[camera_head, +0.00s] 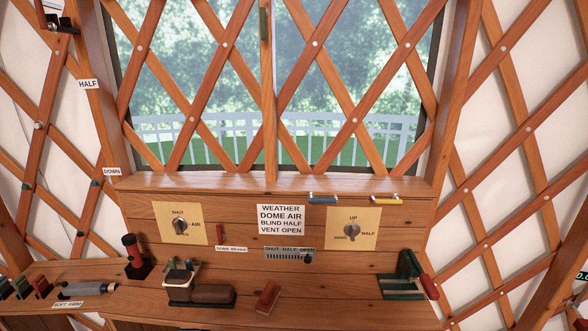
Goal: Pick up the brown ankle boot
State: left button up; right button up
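A brown, low, rounded shape with a dark base (210,293) rests on the wooden worktop, left of the middle. It looks like the brown ankle boot, with its toe to the right, but it is small and I cannot be sure. A pale-edged, dark-topped part rises at its left end; I cannot tell whether this belongs to it. Neither of my grippers is in view, and nothing is seen touching the brown shape.
A reddish-brown block (268,298) lies to its right. A black-and-red upright device (134,257) stands to its left. A green device with a red handle (404,279) stands at the right. A wooden control panel (243,215) rises behind. Worktop is clear between the block and green device.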

aim_at(182, 289)
jog(key=i+j, duration=0.1)
jog(key=j, duration=0.3)
jog(key=i+j, duration=0.15)
jog(key=j, duration=0.3)
jog(key=i+j, duration=0.1)
jog(key=j, duration=0.3)
jog(key=i+j, duration=0.1)
jog(key=j, duration=0.3)
jog(key=i+j, duration=0.15)
jog(key=j, duration=0.25)
jog(key=i+j, duration=0.1)
jog(key=j, duration=0.35)
